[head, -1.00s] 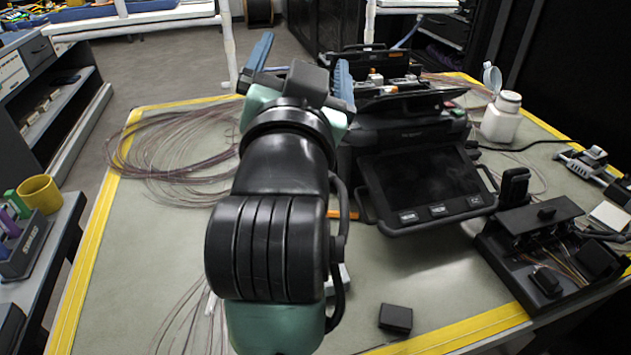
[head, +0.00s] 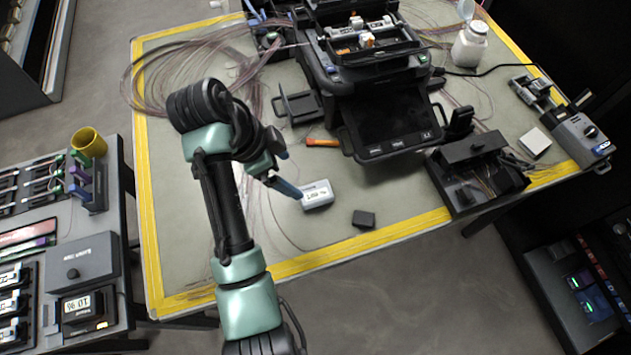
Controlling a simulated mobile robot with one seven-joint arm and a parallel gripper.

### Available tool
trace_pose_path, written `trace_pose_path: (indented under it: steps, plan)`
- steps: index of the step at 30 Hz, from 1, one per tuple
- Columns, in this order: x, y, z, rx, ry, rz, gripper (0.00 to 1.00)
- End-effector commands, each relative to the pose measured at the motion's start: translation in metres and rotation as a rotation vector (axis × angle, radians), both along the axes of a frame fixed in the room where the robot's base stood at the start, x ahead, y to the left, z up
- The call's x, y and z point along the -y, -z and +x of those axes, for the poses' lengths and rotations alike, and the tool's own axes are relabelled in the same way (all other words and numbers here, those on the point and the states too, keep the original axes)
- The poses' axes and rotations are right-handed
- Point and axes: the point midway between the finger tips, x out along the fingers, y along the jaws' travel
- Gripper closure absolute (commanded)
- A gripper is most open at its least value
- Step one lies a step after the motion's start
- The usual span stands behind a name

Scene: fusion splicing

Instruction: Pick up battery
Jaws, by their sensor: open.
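A small pale grey box with a dark-marked label, which looks like the battery (head: 319,195), lies on the grey table top in front of the splicer. My gripper (head: 293,175) is open, with its two blue fingers pointing right. The lower fingertip is close to the battery's left side; I cannot tell whether it touches. The other finger is partly hidden behind the wrist. Nothing shows between the fingers.
The black splicer (head: 395,125) with its tilted screen stands behind the battery. An orange-handled tool (head: 322,142) and a small black block (head: 363,219) lie nearby. A black fixture (head: 475,170) is to the right. Loose fibres lie around my arm.

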Motion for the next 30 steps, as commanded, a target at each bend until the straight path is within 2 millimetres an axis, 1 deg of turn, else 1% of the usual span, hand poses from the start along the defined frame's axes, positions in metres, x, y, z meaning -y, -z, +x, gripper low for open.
trace_pose_path:
  steps: [4, 9, 12, 19, 27, 30]
  plan:
    - [0.008, 0.02, -0.001, -0.011, 0.009, -0.004, 0.05]
    - [0.02, 0.049, 0.004, -0.009, 0.007, -0.003, 0.05]
    - [0.025, 0.063, 0.006, -0.007, 0.005, -0.002, 0.05]
    - [0.031, 0.077, 0.008, -0.006, 0.006, -0.001, 0.05]
    - [0.045, 0.113, 0.013, -0.005, 0.005, -0.001, 0.05]
    - [0.047, 0.119, 0.014, -0.004, 0.005, 0.0, 0.05]
